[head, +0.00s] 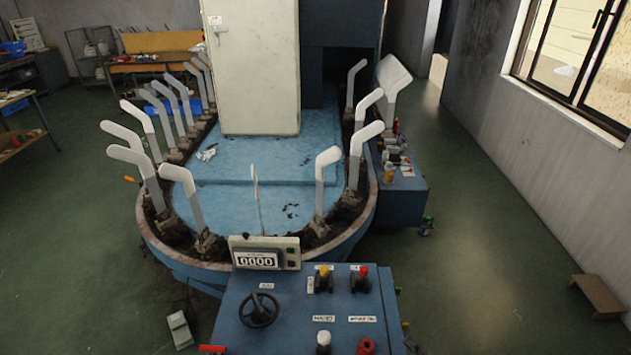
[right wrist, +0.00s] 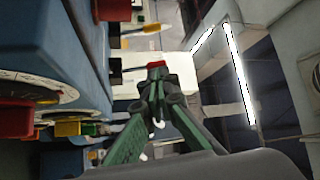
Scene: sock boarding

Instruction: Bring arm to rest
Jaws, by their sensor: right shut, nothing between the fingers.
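My right gripper (right wrist: 157,75) shows in the right wrist view, with green and dark grey fingers brought together and nothing held between them. A small red patch shows at its tips; I cannot tell whether it is part of the gripper or a thing behind it. Blue panel surfaces with knobs and dials fill the left of that view, apart from the fingers as far as I can tell. I cannot clearly make out the right gripper in the head view. My left gripper is in neither view.
The blue control console (head: 250,325) with levers, a black handwheel (head: 259,310) and a counter display (head: 257,261) is at the bottom centre. Behind it, several white sock boards (head: 327,175) ring the machine. A wooden stool (head: 598,296) stands right; the floor before it is clear.

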